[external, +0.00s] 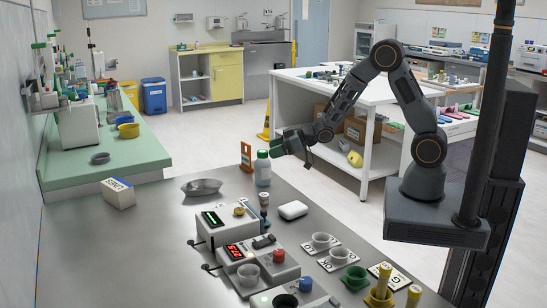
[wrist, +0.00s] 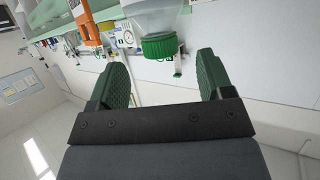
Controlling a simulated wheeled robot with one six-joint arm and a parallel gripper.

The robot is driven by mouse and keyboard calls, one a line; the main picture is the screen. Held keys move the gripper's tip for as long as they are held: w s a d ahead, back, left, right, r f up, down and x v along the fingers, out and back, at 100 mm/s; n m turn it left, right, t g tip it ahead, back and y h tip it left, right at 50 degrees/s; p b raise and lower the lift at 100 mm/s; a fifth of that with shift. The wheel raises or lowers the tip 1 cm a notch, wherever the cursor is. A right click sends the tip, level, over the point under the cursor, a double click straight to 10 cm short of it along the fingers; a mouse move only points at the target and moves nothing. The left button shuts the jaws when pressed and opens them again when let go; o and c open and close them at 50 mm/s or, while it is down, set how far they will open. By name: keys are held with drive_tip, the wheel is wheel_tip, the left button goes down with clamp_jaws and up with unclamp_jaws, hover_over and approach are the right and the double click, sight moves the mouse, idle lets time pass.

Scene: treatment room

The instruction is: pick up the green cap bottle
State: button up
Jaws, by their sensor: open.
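The green cap bottle (external: 263,174) stands upright on the grey metal worktop, a clear-white bottle with a green cap. My gripper (external: 276,147) is at cap height just right of it in the external view. In the wrist view the green cap (wrist: 160,47) and part of the pale body show at the top, and the picture appears inverted. There my open gripper (wrist: 160,72) has its two green fingers apart, with the cap just beyond the gap between them. Nothing is held. I cannot tell whether a finger touches the bottle.
An orange holder (external: 246,157) stands close left of the bottle; its orange part also shows in the wrist view (wrist: 84,22). A shallow grey dish (external: 201,187), a white rounded object (external: 293,210) and a device with a green display (external: 222,226) stand nearer.

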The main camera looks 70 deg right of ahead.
sight(263, 155)
drive_tip(key=shift+p+x, duration=0.55)
drive_tip(key=shift+x, duration=2.05)
drive_tip(key=shift+s+f, duration=0.1)
drive_tip(key=shift+f, duration=0.1)
clamp_jaws()
drive_tip(key=shift+s, duration=0.1)
